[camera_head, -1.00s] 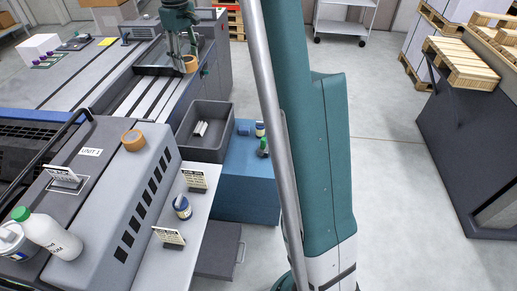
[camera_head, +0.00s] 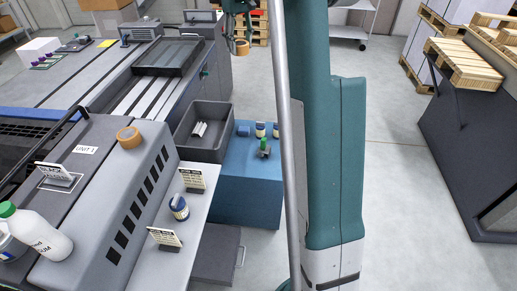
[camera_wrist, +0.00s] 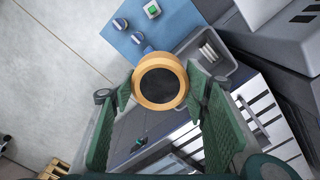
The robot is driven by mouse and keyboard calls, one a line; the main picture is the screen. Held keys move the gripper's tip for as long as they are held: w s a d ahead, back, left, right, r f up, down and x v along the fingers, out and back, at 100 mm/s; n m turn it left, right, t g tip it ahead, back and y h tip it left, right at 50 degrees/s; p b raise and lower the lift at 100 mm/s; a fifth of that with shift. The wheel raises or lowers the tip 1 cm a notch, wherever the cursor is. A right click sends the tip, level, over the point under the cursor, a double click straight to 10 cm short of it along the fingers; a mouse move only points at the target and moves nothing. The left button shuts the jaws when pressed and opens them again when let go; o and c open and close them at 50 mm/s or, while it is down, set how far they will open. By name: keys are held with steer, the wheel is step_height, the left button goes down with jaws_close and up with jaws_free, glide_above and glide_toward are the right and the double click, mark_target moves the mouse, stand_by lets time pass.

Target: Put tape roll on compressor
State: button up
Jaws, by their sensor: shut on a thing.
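My gripper (camera_head: 240,28) is at the top of the head view, shut on an orange tape roll (camera_head: 242,47). In the wrist view the gripper (camera_wrist: 160,88) has a finger on each side of the tape roll (camera_wrist: 160,57), and the dark hole faces the camera. The blue box (camera_head: 245,200), which seems to be the compressor, stands lower in the head view, apart from the roll. Its blue top (camera_wrist: 170,35) shows beyond the roll in the wrist view. A second tape roll (camera_head: 128,137) lies on the grey ink unit.
A shelf with signs (camera_head: 193,179) and a jar (camera_head: 179,207) is nearer.

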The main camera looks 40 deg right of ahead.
glide_above(245, 145)
step_height(245, 145, down, 45)
steer(key=shift+w, duration=0.1)
steer(key=shift+f+b, duration=0.6)
steer(key=shift+f, duration=2.45)
steer(key=shift+f+b, duration=0.4)
steer(key=shift+f, duration=1.45)
steer(key=shift+f, duration=0.1)
steer(key=o, duration=0.5)
steer(key=shift+f, duration=0.1)
steer(key=o, duration=0.4)
